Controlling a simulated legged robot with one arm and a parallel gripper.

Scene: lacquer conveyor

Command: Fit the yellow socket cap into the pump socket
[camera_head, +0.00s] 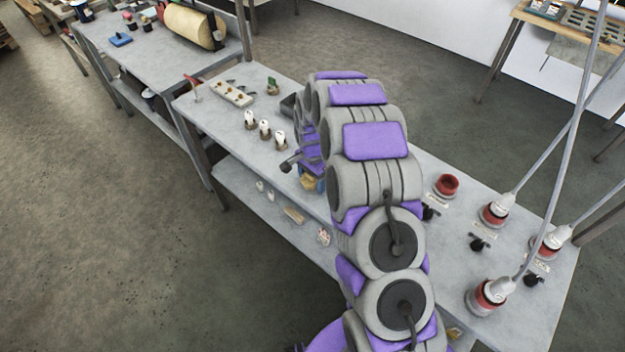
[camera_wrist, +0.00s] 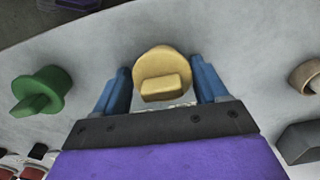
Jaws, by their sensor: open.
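The yellow socket cap (camera_wrist: 162,68) has a round flange and a raised block grip. It lies on the grey table in the wrist view, between the two blue fingers of my gripper (camera_wrist: 160,76). The fingers are open, with a visible gap on each side of the cap. In the head view my arm hides most of this spot; a bit of yellow (camera_head: 309,183) shows beside it. An open red socket (camera_head: 447,186) stands on the right half of the table with nothing in it. I cannot read its label, so I cannot tell if it is the pump socket.
A green cap (camera_wrist: 40,90) lies left of my gripper. A tan ring (camera_wrist: 306,76) and a grey block (camera_wrist: 300,142) lie at right. Red sockets with grey cabled plugs (camera_head: 497,210) (camera_head: 490,296) stand at the table's right. Several white-topped pieces (camera_head: 265,128) stand left of my arm.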

